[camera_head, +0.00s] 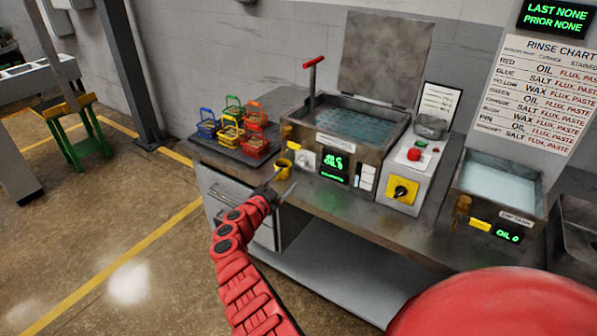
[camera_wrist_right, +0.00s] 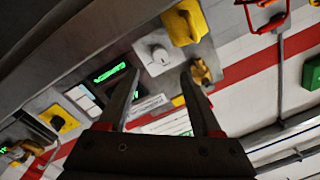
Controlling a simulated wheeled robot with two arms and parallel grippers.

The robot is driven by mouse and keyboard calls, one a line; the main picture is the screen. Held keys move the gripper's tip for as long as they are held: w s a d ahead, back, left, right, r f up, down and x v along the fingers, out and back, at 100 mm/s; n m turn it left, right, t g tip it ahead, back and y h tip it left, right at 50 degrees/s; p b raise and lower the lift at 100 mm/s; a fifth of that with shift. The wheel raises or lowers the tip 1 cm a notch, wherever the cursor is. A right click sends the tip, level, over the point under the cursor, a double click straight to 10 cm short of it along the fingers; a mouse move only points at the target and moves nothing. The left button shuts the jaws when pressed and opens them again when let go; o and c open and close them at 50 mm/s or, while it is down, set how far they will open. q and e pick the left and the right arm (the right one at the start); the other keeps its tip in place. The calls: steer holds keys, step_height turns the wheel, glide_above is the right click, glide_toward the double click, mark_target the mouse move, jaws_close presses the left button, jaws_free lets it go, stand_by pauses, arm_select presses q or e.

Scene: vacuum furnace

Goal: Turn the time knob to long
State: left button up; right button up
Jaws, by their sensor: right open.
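A black knob on a yellow plate (camera_head: 402,191) is on the box right of the tank; in the wrist view the yellow plate is at the left (camera_wrist_right: 58,119). I cannot read a time label on either knob. My right gripper (camera_head: 284,190) is open and empty, in front of the bench and below the white knob, apart from it. My left gripper is not in view.
Several coloured baskets (camera_head: 255,143) stand on a dark mat at the left. A red button (camera_head: 414,154) is above the black knob. A second tank (camera_head: 497,190) is at the right.

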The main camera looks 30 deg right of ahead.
mark_target(301, 164)
steer(key=b+x, duration=0.4)
steer(key=x, duration=0.3)
steer(key=shift+w+d+f, duration=0.15)
steer(key=shift+d, duration=0.25)
steer(key=shift+w+d+b, duration=0.25)
steer(key=shift+d+b, duration=0.15)
steer(key=shift+d, duration=0.1)
steer(key=shift+r, duration=0.2)
jaws_close()
